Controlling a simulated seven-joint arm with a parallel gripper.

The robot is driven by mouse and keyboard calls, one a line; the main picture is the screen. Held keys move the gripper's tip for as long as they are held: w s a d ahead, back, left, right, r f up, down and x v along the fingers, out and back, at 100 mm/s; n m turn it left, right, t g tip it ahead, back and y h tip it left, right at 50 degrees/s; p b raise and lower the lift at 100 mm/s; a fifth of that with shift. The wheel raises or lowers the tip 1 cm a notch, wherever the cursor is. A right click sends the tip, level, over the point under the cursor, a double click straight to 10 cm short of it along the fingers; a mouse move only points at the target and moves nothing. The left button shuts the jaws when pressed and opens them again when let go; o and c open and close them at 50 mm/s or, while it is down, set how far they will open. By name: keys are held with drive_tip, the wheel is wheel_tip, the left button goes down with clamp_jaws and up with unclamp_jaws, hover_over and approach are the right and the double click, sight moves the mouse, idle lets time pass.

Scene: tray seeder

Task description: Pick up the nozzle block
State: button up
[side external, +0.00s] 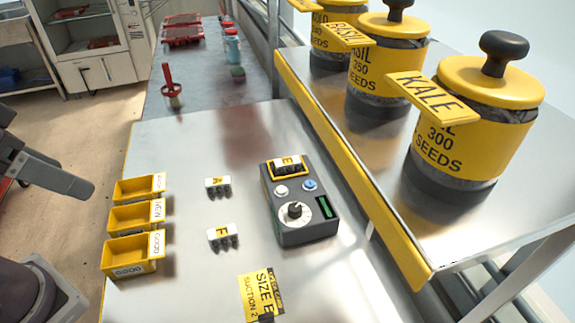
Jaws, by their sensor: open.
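Three small nozzle blocks with white tops and dark nozzles are in view. One marked F (222,235) stands on the steel table, and another with a yellow label (218,187) stands behind it. A third, marked E (287,166), sits in the yellow-framed slot of the dark control box (305,237). My gripper (65,178) is at the left edge, partly cut off, to the left of the yellow bins and apart from all the blocks. It is open, and I see nothing in it.
Three yellow bins (128,248) stand along the table's left edge. A yellow "SIZE" card (260,294) lies at the front. A raised shelf with a yellow edge (350,170) holds seed jars (470,125) at the right. The table between bins and control box is otherwise clear.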

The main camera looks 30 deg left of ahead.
drive_tip(key=w+a+r+m+t+y, duration=0.1)
drive_tip(key=w+a, duration=0.2)
drive_tip(key=w, duration=0.6)
drive_tip(key=w+a+t+y, duration=0.1)
drive_tip(key=w+a+t, duration=0.1)
drive_tip(key=w, duration=0.7)
drive_tip(key=w+f+m+t+h, duration=0.1)
drive_tip(key=w+f+m, duration=0.1)
drive_tip(key=w, duration=0.5)
drive_tip(key=w+f+m+t+h, duration=0.1)
drive_tip(key=w+f, duration=0.2)
drive_tip(key=w, duration=0.4)
drive_tip(key=m+g+h, duration=0.1)
drive_tip(key=m+h, duration=0.4)
drive_tip(key=h, duration=0.4)
approach(288, 162)
drive_tip(key=w, duration=0.2)
drive_tip(key=shift+h, duration=0.3)
drive_tip(key=w+d+f, duration=0.2)
drive_tip(key=d, duration=0.1)
drive_tip(key=w+d+f, duration=0.1)
drive_tip(key=shift+d+f, duration=0.1)
drive_tip(key=shift+d, duration=0.25)
drive_tip(key=shift+w+d+f, duration=0.2)
drive_tip(key=shift+w+d, duration=0.05)
drive_tip(key=shift+d, duration=0.05)
clamp_jaws()
